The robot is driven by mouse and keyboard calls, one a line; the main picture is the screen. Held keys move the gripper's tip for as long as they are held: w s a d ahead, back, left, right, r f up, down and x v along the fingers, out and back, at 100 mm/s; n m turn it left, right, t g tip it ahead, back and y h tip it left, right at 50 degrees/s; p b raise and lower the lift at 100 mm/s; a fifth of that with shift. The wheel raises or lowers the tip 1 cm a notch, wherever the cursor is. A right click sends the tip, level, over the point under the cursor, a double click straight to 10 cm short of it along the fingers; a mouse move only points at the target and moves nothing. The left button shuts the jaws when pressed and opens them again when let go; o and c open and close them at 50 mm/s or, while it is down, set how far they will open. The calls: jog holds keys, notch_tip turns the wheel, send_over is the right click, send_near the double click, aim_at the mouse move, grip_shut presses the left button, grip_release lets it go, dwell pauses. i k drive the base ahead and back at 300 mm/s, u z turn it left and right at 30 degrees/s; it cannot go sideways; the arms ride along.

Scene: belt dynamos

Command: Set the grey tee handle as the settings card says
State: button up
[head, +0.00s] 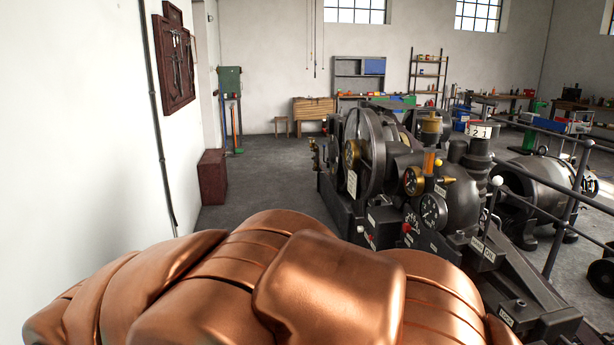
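I cannot make out the grey tee handle in the head view. A dark belt dynamo (462,196) with dials, levers and small labels stands right of the middle. A small white card (352,184) hangs on its front left, below a brass-rimmed gauge; its text is too small to read, and I cannot tell if it is the settings card. My gripper is not in view. Copper-coloured parts of my own body fill the bottom and hide the floor and the machine's near lower side.
A plate reading 2 (479,131) tops the machine. A dark railing (567,205) and another machine (540,190) stand at the right. A white wall (80,130) closes the left, with a dark red box (212,177) beside it. Grey floor (262,170) is open between box and dynamo.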

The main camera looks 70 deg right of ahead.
aim_at(485, 102)
jog(key=i, duration=0.9)
jog(key=u, duration=0.35)
jog(key=k, duration=2.6)
